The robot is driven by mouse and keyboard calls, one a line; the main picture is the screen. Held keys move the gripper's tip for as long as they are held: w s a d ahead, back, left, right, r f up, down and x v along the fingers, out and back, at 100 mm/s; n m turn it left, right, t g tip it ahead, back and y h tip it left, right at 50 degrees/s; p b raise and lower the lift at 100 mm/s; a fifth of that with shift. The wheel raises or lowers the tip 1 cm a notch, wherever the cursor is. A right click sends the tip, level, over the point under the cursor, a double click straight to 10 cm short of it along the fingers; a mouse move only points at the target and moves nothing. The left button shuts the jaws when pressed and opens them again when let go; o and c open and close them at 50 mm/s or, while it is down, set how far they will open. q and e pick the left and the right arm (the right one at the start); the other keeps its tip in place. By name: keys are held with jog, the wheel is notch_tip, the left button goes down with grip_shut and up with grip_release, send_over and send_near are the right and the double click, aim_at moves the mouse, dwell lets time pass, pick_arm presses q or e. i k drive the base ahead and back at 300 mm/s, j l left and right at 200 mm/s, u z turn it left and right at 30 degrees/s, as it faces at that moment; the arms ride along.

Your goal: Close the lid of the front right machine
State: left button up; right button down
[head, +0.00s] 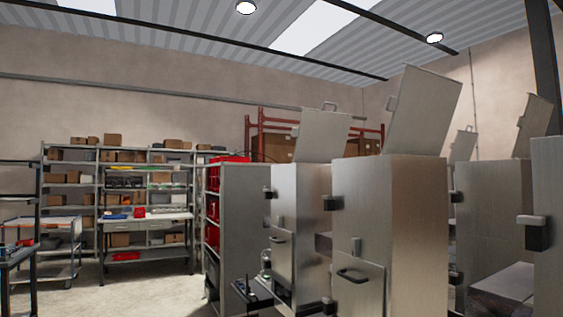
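Several tall steel machines stand in the right half of the head view. The large near machine (418,215) has its lid (423,110) raised and tilted back, with a small handle on its edge. The machine left of it (300,200) also has a raised lid (322,136). Two more raised lids show further right, a larger lid (535,127) and a smaller lid (462,146). I cannot tell which is the front right machine. Neither gripper is in view.
A steel cabinet with red bins (212,205) stands left of the machines. A workbench (150,219), shelves (100,180) and a cart (45,250) are further left. The concrete floor (150,290) is clear at the lower left. Machine bodies crowd the right side.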

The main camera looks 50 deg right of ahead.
aim_at(322, 135)
jog(key=i+z, duration=0.6)
jog(key=z, duration=0.15)
jog(key=i+j+z, duration=0.1)
jog(key=i+z, duration=0.5)
jog(key=z, duration=0.15)
jog(key=i+j+z, duration=0.1)
jog(key=z, duration=0.3)
jog(key=i+j+z, duration=0.2)
jog(key=z, duration=0.2)
jog(key=i+j+z, duration=0.7)
jog(key=k+l, duration=0.05)
